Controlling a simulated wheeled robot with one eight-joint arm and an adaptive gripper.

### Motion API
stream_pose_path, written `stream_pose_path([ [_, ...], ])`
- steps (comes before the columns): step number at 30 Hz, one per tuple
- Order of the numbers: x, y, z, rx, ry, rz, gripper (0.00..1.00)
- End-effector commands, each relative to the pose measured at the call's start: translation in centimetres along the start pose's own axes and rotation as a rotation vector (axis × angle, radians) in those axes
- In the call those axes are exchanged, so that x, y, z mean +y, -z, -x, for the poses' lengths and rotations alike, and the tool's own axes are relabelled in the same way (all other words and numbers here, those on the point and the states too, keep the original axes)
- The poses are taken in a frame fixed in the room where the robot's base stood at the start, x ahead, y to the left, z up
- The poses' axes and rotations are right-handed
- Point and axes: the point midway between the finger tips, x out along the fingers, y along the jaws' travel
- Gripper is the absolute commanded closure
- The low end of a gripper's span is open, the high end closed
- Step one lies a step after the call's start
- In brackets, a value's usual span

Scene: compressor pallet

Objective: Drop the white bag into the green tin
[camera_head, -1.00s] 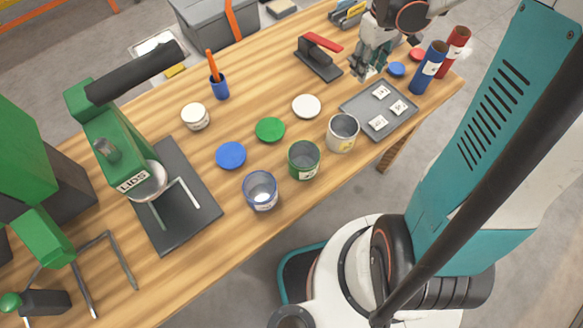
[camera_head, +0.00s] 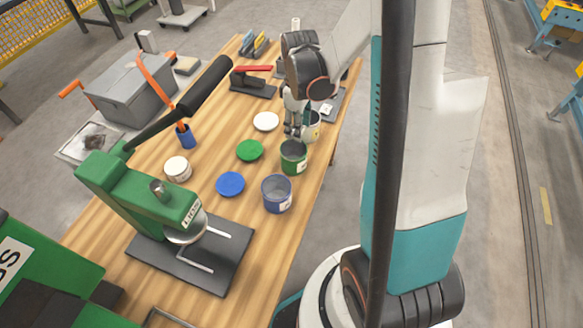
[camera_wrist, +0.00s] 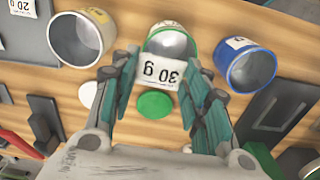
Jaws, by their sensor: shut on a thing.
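In the wrist view the white bag (camera_wrist: 155,76), labelled "30 g", sits between the two fingers of my gripper (camera_wrist: 162,70). My gripper is shut on it. The open green tin (camera_wrist: 178,44) is just beyond the bag, and the bag overlaps its near part in the picture. In the head view my gripper (camera_head: 297,131) is above the table, just behind the green tin (camera_head: 293,160) and beside the white tin. The bag cannot be made out there. I cannot tell how high the bag is above the rim.
The open blue tin (camera_head: 277,196) and white tin (camera_head: 314,126) flank the green tin. Green (camera_head: 250,151), blue (camera_head: 230,184) and white (camera_head: 265,121) lids lie nearby. The green press (camera_head: 150,200) stands at the front left. A grey tray (camera_head: 334,104) is partly hidden behind my arm.

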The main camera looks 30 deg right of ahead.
Motion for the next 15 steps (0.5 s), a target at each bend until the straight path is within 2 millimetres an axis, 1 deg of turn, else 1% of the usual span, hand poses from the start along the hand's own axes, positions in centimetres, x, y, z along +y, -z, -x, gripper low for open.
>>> stream_pose_path([
  [5, 0.0, 0.0, -1.2, 0.000, 0.000, 0.000, 0.74],
  [15, 0.0, 0.0, -5.0, 0.000, 0.000, 0.000, 0.74],
])
